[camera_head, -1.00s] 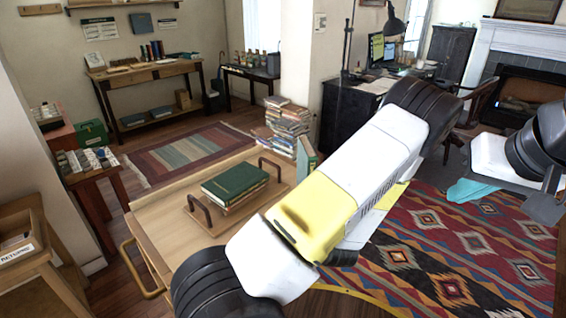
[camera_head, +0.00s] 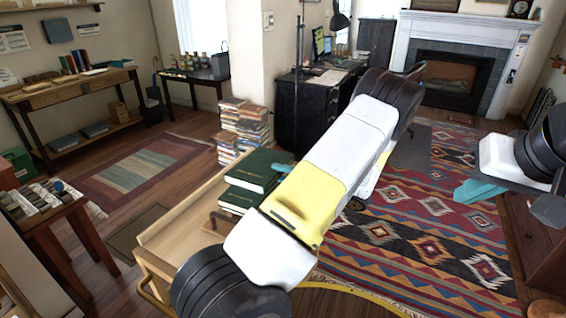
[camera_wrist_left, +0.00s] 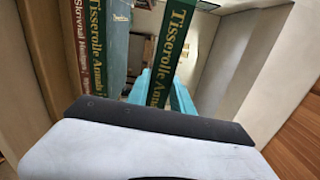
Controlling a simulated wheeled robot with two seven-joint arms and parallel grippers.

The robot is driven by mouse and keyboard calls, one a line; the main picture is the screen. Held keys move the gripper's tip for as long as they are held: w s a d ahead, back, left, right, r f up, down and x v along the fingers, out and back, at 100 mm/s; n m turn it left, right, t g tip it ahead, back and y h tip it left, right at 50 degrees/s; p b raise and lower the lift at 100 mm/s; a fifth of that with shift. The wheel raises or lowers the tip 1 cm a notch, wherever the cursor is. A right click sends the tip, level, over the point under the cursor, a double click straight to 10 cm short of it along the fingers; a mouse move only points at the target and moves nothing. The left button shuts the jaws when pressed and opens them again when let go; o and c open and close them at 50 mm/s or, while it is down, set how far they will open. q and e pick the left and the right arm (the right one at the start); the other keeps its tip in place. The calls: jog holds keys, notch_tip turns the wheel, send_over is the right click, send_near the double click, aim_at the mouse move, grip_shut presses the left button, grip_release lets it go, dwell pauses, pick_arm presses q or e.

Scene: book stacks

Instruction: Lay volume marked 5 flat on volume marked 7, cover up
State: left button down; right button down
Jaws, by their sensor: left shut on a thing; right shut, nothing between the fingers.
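My left gripper (camera_wrist_left: 160,90), with teal fingers, is shut on a green book (camera_head: 256,170). In the left wrist view its spine (camera_wrist_left: 174,45) reads "Tisserolle Annals". The book is held roughly flat, a green cover facing up, above a lying green book (camera_head: 236,199) with the same spine title (camera_wrist_left: 97,45). The wrist view shows a gap between them. A red-brown book (camera_wrist_left: 81,55) is under the lower green one. I cannot read a 5 or 7 on either. My arm hides part of both books in the head view. My right gripper (camera_head: 478,190) is shut and empty, far right.
A tall book pile (camera_head: 243,128) stands on the floor behind. A desk (camera_head: 312,112) is further back. A small table (camera_head: 45,208) is at the left.

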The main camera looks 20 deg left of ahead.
pick_arm(q)
jog(key=shift+a+n+g, duration=0.3)
jog(key=shift+a+n, duration=0.1)
jog(key=shift+n, duration=0.1)
jog(key=shift+d, duration=0.1)
jog(key=shift+f, duration=3.35)
jog(key=shift+f, duration=0.2)
jog(key=c, duration=1.1)
grip_release()
jog(key=shift+o, duration=0.2)
jog(key=shift+d+f, duration=0.1)
